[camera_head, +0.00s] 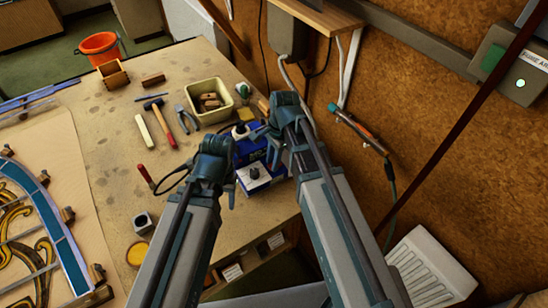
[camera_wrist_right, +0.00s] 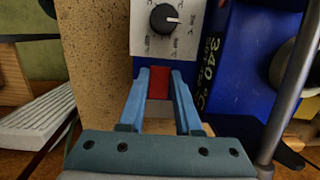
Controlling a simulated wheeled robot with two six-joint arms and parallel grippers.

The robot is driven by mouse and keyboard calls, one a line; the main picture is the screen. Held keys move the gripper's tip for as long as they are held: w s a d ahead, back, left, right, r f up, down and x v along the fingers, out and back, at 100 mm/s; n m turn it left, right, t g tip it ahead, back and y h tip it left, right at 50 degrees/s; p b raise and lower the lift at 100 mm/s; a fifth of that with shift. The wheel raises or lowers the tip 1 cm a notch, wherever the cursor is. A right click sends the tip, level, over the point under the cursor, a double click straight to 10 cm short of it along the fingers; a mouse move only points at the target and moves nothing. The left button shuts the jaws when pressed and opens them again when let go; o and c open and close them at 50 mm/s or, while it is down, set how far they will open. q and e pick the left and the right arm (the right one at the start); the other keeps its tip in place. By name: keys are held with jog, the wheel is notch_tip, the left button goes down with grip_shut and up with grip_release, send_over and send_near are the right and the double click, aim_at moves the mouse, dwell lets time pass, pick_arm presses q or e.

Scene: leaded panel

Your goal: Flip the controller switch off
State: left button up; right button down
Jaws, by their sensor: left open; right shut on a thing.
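The blue controller (camera_head: 243,155) stands near the table's right edge. Its white dial panel (camera_head: 254,181) faces my arms in the head view. In the right wrist view the black dial (camera_wrist_right: 165,17) is at the top, with the red switch (camera_wrist_right: 159,80) below it. My right gripper (camera_wrist_right: 160,78) has a finger on each side of the red switch and is shut on it. In the head view my right gripper (camera_head: 272,132) is over the controller and the switch is hidden. My left gripper (camera_head: 215,165) is open and empty, just left of the controller.
Pliers (camera_head: 187,118), a hammer (camera_head: 160,124) and a cream tub (camera_head: 208,102) lie left of and beyond the controller. A soldering iron (camera_head: 152,179) on a cable is close to my left gripper. A leaded panel (camera_head: 45,225) fills the left. The wall bounds the right.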

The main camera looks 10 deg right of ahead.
dwell(0.3)
jog(key=c, duration=0.6)
grip_release()
pick_arm(q)
jog(key=shift+r, duration=0.15)
pick_arm(e)
jog(key=shift+r, duration=0.1)
pick_arm(q)
notch_tip(320, 180, up, 14)
jog(key=p, duration=1.3)
jog(key=shift+f+p, duration=0.25)
jog(key=shift+p, duration=0.1)
pick_arm(e)
notch_tip(320, 180, up, 14)
jog(key=d, duration=0.1)
jog(key=shift+w+d+f, duration=0.25)
jog(key=shift+d, duration=0.05)
